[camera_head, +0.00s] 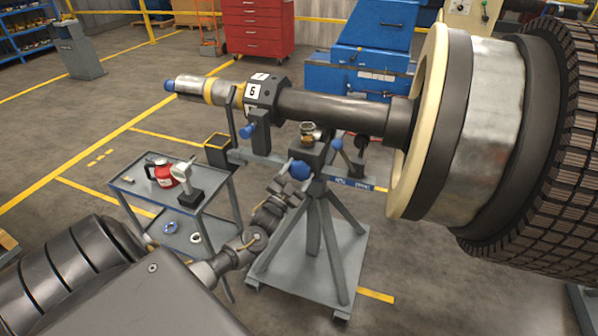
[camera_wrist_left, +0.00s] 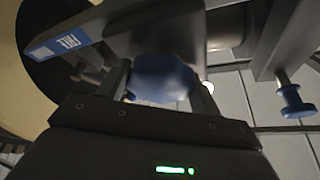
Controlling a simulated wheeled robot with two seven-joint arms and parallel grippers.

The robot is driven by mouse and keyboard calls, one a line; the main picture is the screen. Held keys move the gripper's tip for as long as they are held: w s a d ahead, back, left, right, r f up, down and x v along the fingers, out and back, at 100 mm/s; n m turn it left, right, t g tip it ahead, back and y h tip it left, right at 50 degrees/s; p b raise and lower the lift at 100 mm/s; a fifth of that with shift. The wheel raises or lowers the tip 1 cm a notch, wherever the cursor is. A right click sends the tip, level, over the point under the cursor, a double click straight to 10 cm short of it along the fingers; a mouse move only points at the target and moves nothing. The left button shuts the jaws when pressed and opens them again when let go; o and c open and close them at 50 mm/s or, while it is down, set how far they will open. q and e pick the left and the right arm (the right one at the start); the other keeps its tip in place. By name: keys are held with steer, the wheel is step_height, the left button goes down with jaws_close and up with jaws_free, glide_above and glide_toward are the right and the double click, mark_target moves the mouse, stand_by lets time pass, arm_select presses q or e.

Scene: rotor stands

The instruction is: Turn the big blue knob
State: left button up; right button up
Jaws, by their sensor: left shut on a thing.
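The big blue knob (camera_head: 300,170) is on the front of the grey rotor stand (camera_head: 313,228), below the horizontal shaft. My left gripper (camera_head: 294,180) reaches it from the lower left and is shut on it. In the left wrist view the big blue knob (camera_wrist_left: 160,76) sits between the two fingers of the left gripper (camera_wrist_left: 162,88), one finger on each side. The fingertips are partly hidden by the knob and the dark stand. My right gripper is in neither view.
A smaller blue knob (camera_wrist_left: 293,100) hangs to the right in the wrist view. The rotor (camera_head: 470,130) with its shaft (camera_head: 335,111) lies over the stand. A grey cart (camera_head: 213,192) with a red container (camera_head: 161,174) stands left of it.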

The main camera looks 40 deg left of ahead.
arm_select(q)
steer(key=m+h+p, duration=0.1)
steer(key=m, duration=0.1)
steer(key=m+g+h+p, duration=0.1)
steer(key=m, duration=0.1)
steer(key=m+h, duration=0.1)
steer(key=m, duration=0.2)
steer(key=shift+r+p, duration=0.25)
steer(key=shift+p, duration=0.15)
steer(key=m+g+p, duration=0.1)
steer(key=m, duration=0.1)
steer(key=m+g+p, duration=0.1)
steer(key=m, duration=0.2)
steer(key=shift+a+r+h+p, duration=0.1)
steer(key=shift+h+p, duration=0.2)
steer(key=shift+p, duration=0.05)
steer(key=m+g+p, duration=0.2)
steer(key=m+p, duration=0.1)
steer(key=m, duration=0.1)
steer(key=shift+m, duration=0.3)
steer(key=shift+m+g+y+p, duration=0.5)
steer(key=shift+m+p, duration=0.4)
steer(key=shift+m, duration=0.2)
steer(key=o, duration=1)
